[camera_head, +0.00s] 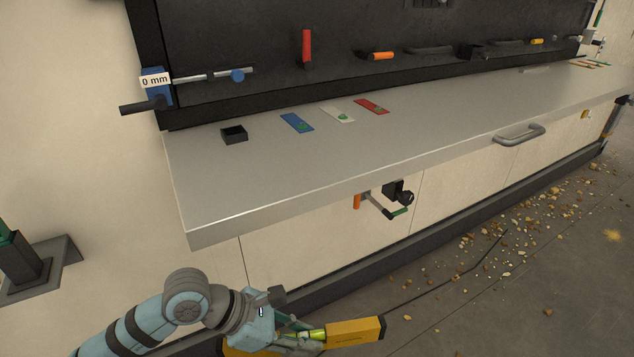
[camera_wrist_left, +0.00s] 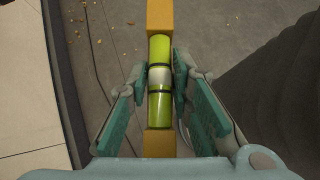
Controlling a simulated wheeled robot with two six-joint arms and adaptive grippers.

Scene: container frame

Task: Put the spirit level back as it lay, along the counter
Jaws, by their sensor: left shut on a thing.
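The spirit level (camera_head: 352,331) is yellow with a green-yellow vial section in its middle. It is at the bottom of the head view, in front of and lower than the grey counter (camera_head: 330,165). My left gripper (camera_head: 304,337) is shut on its middle. In the left wrist view the level (camera_wrist_left: 160,20) runs up and down the picture, and its vial section lies between the two fingers of the gripper (camera_wrist_left: 160,85). The floor shows beneath it. My right gripper is in neither view.
On the counter stand a small black box (camera_head: 234,134) and blue (camera_head: 292,120), white (camera_head: 333,111) and red (camera_head: 366,104) plates. The counter's near part is clear. A grey handle (camera_head: 519,135) and a crank tool (camera_head: 386,203) stick out in front. Rubble (camera_head: 515,235) litters the floor.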

